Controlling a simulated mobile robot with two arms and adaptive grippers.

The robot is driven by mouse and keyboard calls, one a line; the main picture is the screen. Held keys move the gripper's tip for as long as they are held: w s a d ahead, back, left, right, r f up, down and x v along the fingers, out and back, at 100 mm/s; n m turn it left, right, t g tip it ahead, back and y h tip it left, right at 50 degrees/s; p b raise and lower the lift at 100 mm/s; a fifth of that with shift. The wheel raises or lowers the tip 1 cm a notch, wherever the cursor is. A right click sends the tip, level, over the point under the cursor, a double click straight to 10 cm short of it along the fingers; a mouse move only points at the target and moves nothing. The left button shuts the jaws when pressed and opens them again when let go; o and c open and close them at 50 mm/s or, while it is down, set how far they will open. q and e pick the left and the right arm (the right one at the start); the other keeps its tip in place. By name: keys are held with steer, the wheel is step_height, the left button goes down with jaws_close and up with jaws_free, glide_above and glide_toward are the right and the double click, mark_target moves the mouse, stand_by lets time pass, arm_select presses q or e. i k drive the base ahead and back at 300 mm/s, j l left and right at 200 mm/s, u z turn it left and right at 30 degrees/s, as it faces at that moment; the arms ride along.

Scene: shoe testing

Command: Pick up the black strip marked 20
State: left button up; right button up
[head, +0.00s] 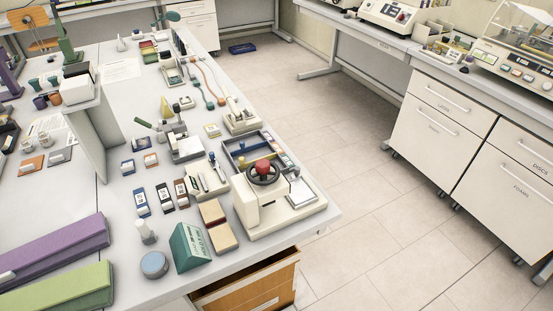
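Several small strips with white labels lie side by side on the light bench top (115,235) in the head view. A black strip (165,197) is in the middle of the row. A blue strip (141,202) lies to its left and a dark brown strip (181,194) to its right. The numbers on the labels are too small to read surely, so I cannot tell which one is marked 20. Neither of my grippers is in view.
A cream press with a red knob (264,168) stands right of the strips. An orange drawer (248,287) stands open below the bench. The aisle floor (370,190) is clear.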

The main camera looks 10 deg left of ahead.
mark_target(164, 195)
steer(key=u, duration=1.15)
